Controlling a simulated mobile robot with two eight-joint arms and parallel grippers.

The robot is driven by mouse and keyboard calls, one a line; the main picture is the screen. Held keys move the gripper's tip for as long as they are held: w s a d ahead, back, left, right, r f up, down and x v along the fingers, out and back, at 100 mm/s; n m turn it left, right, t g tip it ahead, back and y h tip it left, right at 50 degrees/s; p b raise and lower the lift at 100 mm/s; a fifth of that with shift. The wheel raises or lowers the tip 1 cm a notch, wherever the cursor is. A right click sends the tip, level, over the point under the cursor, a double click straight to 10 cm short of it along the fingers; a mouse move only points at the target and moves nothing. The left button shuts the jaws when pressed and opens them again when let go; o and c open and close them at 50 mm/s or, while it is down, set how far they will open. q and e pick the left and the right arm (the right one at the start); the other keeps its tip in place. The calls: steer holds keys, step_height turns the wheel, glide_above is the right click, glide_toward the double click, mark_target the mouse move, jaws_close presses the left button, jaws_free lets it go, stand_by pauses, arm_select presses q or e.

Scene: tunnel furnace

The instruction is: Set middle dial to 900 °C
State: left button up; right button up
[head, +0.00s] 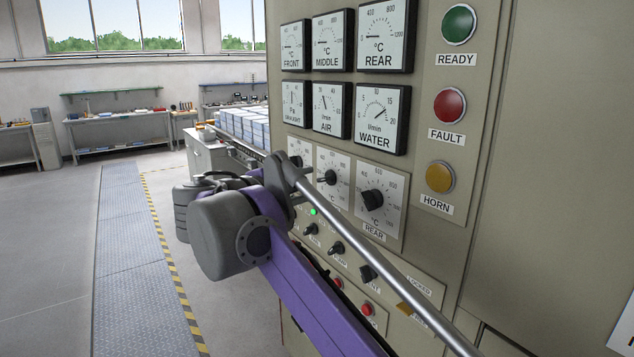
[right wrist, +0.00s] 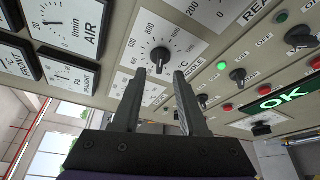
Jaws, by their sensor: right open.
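The middle dial (head: 330,177) is a black knob on a white scale plate in the furnace panel, between the front dial (head: 296,161) and the rear dial (head: 372,200). In the right wrist view the middle dial (right wrist: 160,57) shows just beyond my fingertips, roughly between them. I cannot read its setting exactly. My right gripper (right wrist: 160,72) is open, its two dark fingers apart and pointing at this dial; neither finger visibly grips the knob. In the head view my arm hides much of the gripper. My left gripper is not in view.
The MIDDLE gauge (head: 327,40) sits above the dials, its needle toward the left. The AIR gauge (right wrist: 68,22) is beside the dial plate in the wrist view. Below the dials are small switches (head: 337,249) and a lit green lamp (head: 313,211). The floor at left is clear.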

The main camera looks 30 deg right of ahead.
steer(key=v, duration=0.5)
steer(key=shift+s+a+r, duration=0.1)
steer(key=shift+s+a, duration=0.05)
steer(key=shift+a, duration=0.15)
